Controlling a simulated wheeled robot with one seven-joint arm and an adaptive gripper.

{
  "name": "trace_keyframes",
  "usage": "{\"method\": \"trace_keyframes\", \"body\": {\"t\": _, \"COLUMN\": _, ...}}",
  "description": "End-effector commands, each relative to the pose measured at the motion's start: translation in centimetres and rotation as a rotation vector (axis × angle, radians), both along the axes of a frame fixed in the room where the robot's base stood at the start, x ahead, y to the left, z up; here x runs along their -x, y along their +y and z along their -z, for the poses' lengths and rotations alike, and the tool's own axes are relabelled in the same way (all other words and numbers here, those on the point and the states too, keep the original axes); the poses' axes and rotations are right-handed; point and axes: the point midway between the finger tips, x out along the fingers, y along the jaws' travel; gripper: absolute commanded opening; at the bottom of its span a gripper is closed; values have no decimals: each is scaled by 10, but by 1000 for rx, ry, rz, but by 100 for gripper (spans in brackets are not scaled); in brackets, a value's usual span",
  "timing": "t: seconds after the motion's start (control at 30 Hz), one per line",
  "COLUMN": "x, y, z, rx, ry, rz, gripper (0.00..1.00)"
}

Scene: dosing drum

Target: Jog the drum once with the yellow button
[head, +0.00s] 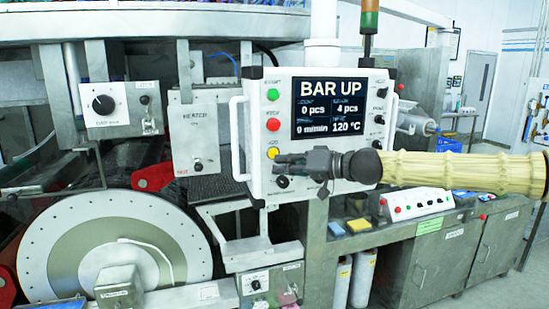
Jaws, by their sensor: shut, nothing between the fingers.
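The yellow button (272,153) is on the left side of the white control panel (262,180), below a red button (273,125) and a green button (272,95). My gripper (278,165) is shut and empty, with its tip just below and right of the yellow button. I cannot tell whether the tip touches the panel. The panel's screen (332,108) reads "BAR UP", "0 pcs", "4 pcs", "0 m/min" and "120 °C". The drum (60,240), a large pale disc with a grey-green ring, is at the lower left.
A white handle (237,140) stands out at the panel's left edge. A heater box (193,135) and a dial box (118,108) are farther left. A small white button box (417,204) sits on the bench at right. Open floor lies at the far right.

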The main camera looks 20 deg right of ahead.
Motion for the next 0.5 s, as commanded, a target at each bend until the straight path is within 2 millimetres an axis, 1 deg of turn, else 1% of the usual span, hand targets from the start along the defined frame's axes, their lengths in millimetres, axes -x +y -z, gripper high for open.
{"method": "trace_keyframes", "body": {"t": 0.03, "x": -5, "y": 1, "z": 4, "rx": 3, "ry": -2, "rz": -1, "gripper": 0}}
{"method": "trace_keyframes", "body": {"t": 0.2, "x": -18, "y": 1, "z": 3, "rx": 1, "ry": 0, "rz": 1, "gripper": 0}}
{"method": "trace_keyframes", "body": {"t": 0.5, "x": -24, "y": 1, "z": 1, "rx": 1, "ry": -1, "rz": 0, "gripper": 0}}
